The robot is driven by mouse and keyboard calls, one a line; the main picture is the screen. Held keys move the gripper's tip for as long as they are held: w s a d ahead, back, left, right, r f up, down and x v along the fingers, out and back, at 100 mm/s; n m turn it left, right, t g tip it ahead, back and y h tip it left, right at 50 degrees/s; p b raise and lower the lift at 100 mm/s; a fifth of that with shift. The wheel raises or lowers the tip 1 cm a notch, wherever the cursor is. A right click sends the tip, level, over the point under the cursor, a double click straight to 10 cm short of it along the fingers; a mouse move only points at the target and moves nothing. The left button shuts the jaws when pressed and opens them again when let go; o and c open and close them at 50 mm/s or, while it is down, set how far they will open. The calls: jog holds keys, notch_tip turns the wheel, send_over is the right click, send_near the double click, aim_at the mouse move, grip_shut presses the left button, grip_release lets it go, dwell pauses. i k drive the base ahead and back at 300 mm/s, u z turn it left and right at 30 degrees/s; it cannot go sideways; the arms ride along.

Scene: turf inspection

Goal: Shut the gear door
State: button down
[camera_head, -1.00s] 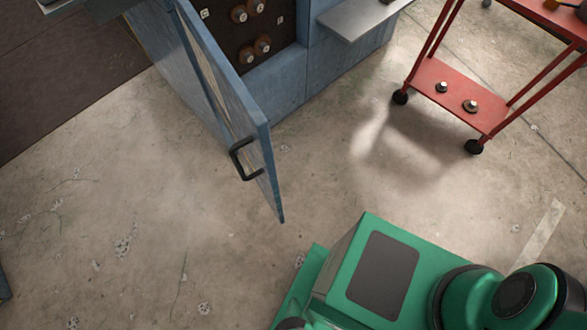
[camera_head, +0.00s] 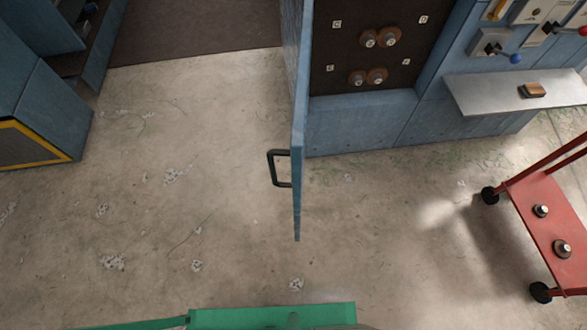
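The gear door (camera_head: 298,160) is a blue panel standing wide open, seen nearly edge-on in the head view. Its black handle (camera_head: 273,168) sticks out from the left face. Behind it to the right is the open cabinet with a dark inner panel (camera_head: 345,60) that carries several round brown fittings (camera_head: 388,37). My gripper is not in view. Only part of my green body shows at the bottom edge, apart from the door.
A grey shelf (camera_head: 490,92) juts out at right with a small brown block (camera_head: 533,90) on it. A red cart (camera_head: 555,225) stands at the right edge. A blue cabinet with a yellow-edged panel (camera_head: 35,125) is at left. The concrete floor around the door is clear.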

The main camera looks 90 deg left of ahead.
aim_at(296, 152)
jog(key=u, duration=0.1)
jog(key=k, duration=0.2)
jog(key=u, duration=2.65)
jog(key=k, duration=0.7)
jog(key=z, duration=0.2)
